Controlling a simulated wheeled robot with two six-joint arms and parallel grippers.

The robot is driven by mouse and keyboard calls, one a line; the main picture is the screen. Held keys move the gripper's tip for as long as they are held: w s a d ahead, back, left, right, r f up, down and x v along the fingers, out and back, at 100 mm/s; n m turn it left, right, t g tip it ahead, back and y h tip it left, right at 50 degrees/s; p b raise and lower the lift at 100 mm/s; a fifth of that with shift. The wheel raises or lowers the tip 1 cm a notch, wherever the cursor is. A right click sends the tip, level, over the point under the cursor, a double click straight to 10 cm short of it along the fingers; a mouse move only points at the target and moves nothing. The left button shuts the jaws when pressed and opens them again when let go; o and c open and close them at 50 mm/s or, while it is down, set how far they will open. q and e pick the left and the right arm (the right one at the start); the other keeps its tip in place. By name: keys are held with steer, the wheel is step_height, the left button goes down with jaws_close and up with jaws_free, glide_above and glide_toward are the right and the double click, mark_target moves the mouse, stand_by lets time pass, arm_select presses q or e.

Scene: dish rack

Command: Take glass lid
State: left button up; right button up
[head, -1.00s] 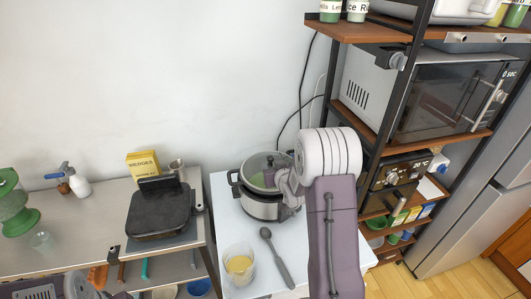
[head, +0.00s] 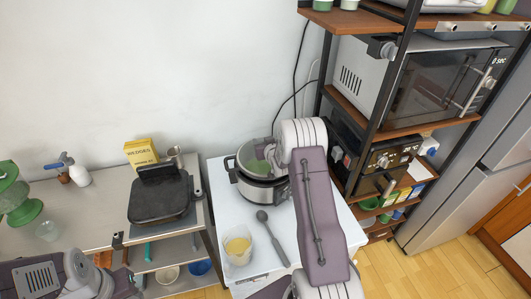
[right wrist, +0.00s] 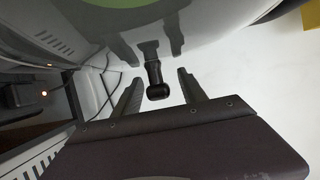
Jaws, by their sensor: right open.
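The glass lid (head: 250,153) sits on the metal pot (head: 262,190) on the white table, and something green shows through it. In the right wrist view the lid (right wrist: 205,32) fills the top, with its black knob (right wrist: 156,76) pointing toward my gripper. My right gripper (right wrist: 160,88) is open, with one finger on each side of the knob and a gap visible on both sides. In the head view my right arm covers the pot's right side and most of the gripper. Part of my left arm shows at the bottom left; its gripper is out of frame.
A shelf rack with a microwave (head: 440,85) rises close to the right of my arm. A black grill (head: 160,198) is on the left counter.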

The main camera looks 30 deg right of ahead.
steer(key=shift+w, duration=0.1)
steer(key=c, duration=1)
jaws_close()
stand_by(0.3)
